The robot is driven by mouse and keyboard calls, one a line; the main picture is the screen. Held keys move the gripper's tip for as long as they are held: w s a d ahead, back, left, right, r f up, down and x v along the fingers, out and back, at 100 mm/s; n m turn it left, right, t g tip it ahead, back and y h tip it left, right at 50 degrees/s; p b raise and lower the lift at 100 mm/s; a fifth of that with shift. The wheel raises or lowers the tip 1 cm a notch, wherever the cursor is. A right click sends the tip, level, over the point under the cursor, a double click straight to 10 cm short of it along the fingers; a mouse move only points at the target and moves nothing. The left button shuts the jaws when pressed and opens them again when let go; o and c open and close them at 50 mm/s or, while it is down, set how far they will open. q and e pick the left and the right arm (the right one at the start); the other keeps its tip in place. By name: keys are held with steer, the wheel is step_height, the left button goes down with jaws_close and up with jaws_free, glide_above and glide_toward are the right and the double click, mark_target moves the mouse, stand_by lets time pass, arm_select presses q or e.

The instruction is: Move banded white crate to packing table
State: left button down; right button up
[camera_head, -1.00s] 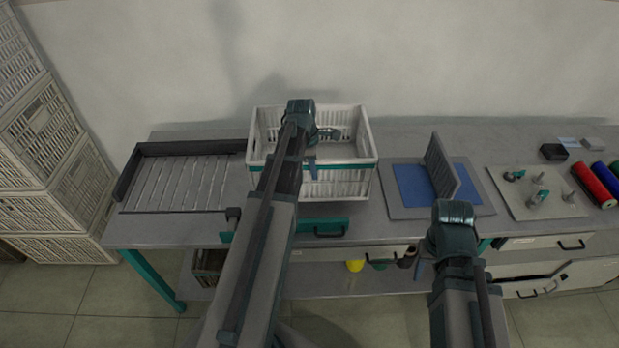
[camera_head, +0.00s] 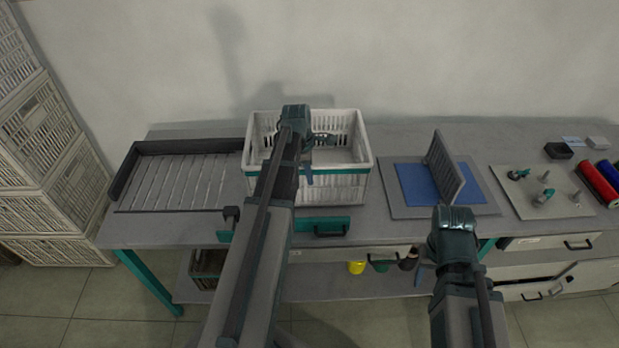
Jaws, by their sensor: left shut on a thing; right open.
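The white crate (camera_head: 347,189) with a green band below its rim is at the middle of the grey worktable (camera_head: 413,236), between a dark-edged tray and a blue pad. My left arm reaches over its front wall. My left gripper (camera_head: 308,172) is shut on the crate at its front side; the arm hides part of the front wall, and the exact grip is hard to see. I cannot tell whether the crate's bottom touches the table. My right gripper (camera_head: 455,215) is open in front of the table, fingers mostly hidden by its own wrist. No separate packing table is identifiable.
The slatted tray (camera_head: 180,184) lies left of the crate. The blue pad (camera_head: 413,184) with an upright grey plate is on the right, then a fixture board (camera_head: 556,205) and colored spools (camera_head: 600,185). Stacked white crates (camera_head: 45,205) stand at far left.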

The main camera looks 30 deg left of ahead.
arm_select(q)
steer(key=shift+f, duration=0.1)
steer(key=c, duration=0.9)
jaws_free()
steer(key=shift+r, duration=0.2)
steer(key=r+p, duration=0.4)
steer(key=a+r+p, duration=0.1)
steer(key=r+p, duration=0.3)
steer(key=s+r+p, duration=0.1)
steer(key=r+p, duration=0.3)
steer(key=shift+a, duration=0.2)
steer(key=shift+f, duration=0.1)
